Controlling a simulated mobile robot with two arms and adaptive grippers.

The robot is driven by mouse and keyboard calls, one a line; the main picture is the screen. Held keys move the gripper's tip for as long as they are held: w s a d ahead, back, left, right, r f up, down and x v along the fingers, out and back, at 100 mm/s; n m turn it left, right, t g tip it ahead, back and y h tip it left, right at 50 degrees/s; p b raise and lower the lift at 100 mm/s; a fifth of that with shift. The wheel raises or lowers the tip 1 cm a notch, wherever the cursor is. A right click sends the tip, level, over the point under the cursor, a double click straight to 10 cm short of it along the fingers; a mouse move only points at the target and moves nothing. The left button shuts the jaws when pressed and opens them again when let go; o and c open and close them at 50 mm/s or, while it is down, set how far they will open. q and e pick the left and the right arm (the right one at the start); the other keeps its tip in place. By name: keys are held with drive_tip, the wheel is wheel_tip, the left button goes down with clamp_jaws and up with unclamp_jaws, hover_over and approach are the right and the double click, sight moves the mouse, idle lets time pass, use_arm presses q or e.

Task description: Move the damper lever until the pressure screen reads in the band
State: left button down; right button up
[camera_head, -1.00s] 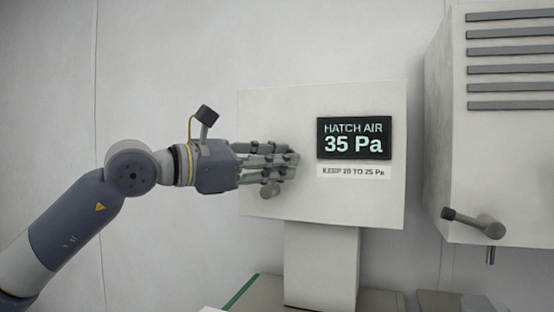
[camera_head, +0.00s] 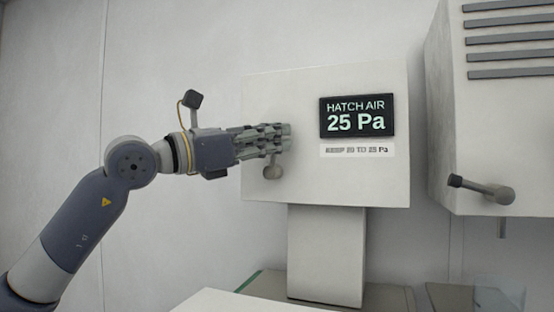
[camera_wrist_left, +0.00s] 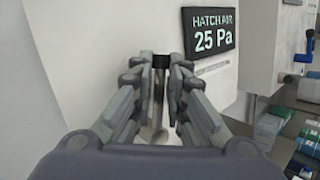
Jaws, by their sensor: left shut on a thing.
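The pressure screen (camera_head: 356,117) on the white panel box (camera_head: 330,185) reads "HATCH AIR 25 Pa". It also shows in the left wrist view (camera_wrist_left: 212,32). The label (camera_head: 357,150) under it is partly blurred in the head view and appears to give a band of 20 to 25 Pa. My left gripper (camera_head: 287,138) is at the left part of the panel face, shut on the damper lever. The lever's round grey hub (camera_head: 272,171) shows just below the fingers. In the left wrist view the lever's dark end (camera_wrist_left: 161,62) shows between the fingertips (camera_wrist_left: 160,75). My right gripper is not in view.
A white cabinet (camera_head: 500,130) with grey slats and a handle (camera_head: 483,189) stands at the right. The panel box rests on a pedestal (camera_head: 326,255). Several boxes (camera_wrist_left: 270,125) lie low at the right in the left wrist view.

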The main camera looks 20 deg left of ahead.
use_arm(q)
drive_tip(key=shift+a+r, duration=0.1)
drive_tip(key=shift+a, duration=0.05)
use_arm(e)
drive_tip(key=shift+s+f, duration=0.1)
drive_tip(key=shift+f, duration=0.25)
use_arm(q)
drive_tip(key=c, duration=1.8)
unclamp_jaws()
drive_tip(key=shift+c, duration=0.2)
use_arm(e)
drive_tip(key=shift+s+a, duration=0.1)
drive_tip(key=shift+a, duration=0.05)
use_arm(q)
drive_tip(key=v, duration=1.2)
